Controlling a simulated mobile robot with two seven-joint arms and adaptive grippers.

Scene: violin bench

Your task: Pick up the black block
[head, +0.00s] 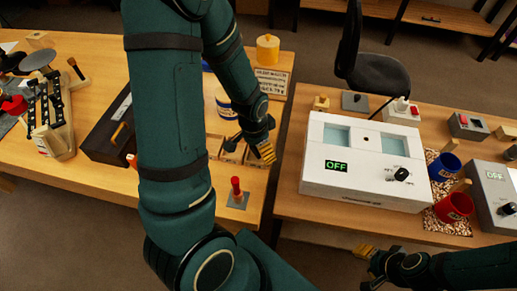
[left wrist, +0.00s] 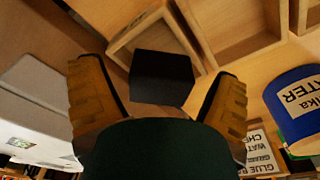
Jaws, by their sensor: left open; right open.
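The black block (left wrist: 162,78) shows in the left wrist view between the two yellow fingers of my left gripper (left wrist: 158,100), with gaps on both sides. That gripper is open and does not hold the block. The block overlaps the corner of a wooden compartment tray (left wrist: 123,46); I cannot tell whether it sits inside. In the head view my left gripper (head: 254,149) is over the right part of the left bench, near the tray, and the block is hidden there. My right gripper (head: 366,266) is open and empty in front of the right bench.
A blue-and-white jar (head: 225,104) stands behind the tray, and a red-topped peg on a grey plate (head: 238,198) in front. A dark wooden box (head: 104,134) is on the left. A white device reading OFF (head: 350,190) stands on the right bench, across a gap.

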